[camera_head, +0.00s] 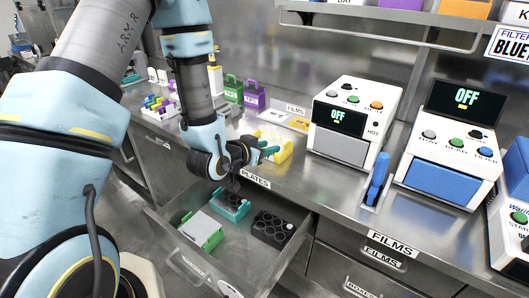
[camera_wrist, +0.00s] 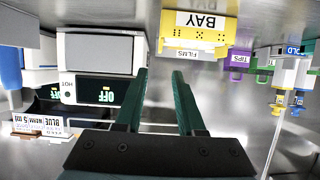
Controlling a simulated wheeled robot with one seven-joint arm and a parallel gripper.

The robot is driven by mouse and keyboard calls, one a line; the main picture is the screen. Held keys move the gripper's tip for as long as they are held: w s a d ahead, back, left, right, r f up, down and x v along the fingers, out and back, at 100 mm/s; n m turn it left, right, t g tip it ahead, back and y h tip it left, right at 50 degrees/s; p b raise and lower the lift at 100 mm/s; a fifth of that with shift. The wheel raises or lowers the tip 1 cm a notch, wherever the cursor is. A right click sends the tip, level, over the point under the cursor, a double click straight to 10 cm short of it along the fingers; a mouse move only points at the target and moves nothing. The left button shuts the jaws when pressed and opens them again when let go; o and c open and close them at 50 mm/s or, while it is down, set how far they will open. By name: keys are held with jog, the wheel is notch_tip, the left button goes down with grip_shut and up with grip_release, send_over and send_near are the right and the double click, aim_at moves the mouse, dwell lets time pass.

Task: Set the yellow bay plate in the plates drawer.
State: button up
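A yellow block (camera_head: 283,146) sits on the counter just beyond my gripper. In the wrist view, which is upside down, the yellow piece (camera_wrist: 198,26) carries the word BAY. I cannot tell whether the plate is a separate piece in it. My gripper (camera_head: 268,150) is over the counter's front edge, its teal fingers pointing toward the yellow block. In the wrist view its fingers (camera_wrist: 160,75) stand apart with nothing between them. The drawer (camera_head: 185,268) under the PLATES label (camera_head: 256,181) is open. It holds a green-based white plate (camera_head: 203,229), a teal rack (camera_head: 230,205) and a black welled plate (camera_head: 271,230).
White machines marked OFF, one (camera_head: 352,120) and another (camera_head: 448,145), stand right on the counter. A blue-handled tool (camera_head: 376,180) stands between them. Green (camera_head: 233,90) and purple (camera_head: 254,97) boxes and a rack of colored items (camera_head: 160,107) stand left. A shelf (camera_head: 390,15) hangs above.

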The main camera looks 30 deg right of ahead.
jog(key=shift+v, duration=0.8)
jog(key=w+a+n+y, duration=0.2)
jog(key=w+a+y, duration=0.3)
jog(key=a, duration=0.4)
jog(key=a+r+n+g+y, duration=0.1)
jog(key=a+r+n+y, duration=0.1)
jog(key=a, duration=0.7)
jog(key=a+r+n+y, duration=0.2)
jog(key=a+n+y, duration=0.1)
jog(key=a, duration=0.7)
jog(key=shift+w+a+r+n+g+y, duration=0.3)
jog(key=shift+n+g, duration=0.1)
jog(key=shift+n, duration=0.2)
jog(key=shift+o, duration=0.5)
jog(key=s+a+r+n+g+y, duration=0.1)
jog(key=s+a+r+n+g, duration=0.1)
jog(key=s+a, duration=0.4)
jog(key=shift+s+a+r+n+g, duration=0.35)
jog(key=shift+a+r+n+g, duration=0.05)
jog(key=shift+r+n, duration=0.2)
jog(key=shift+s, duration=0.2)
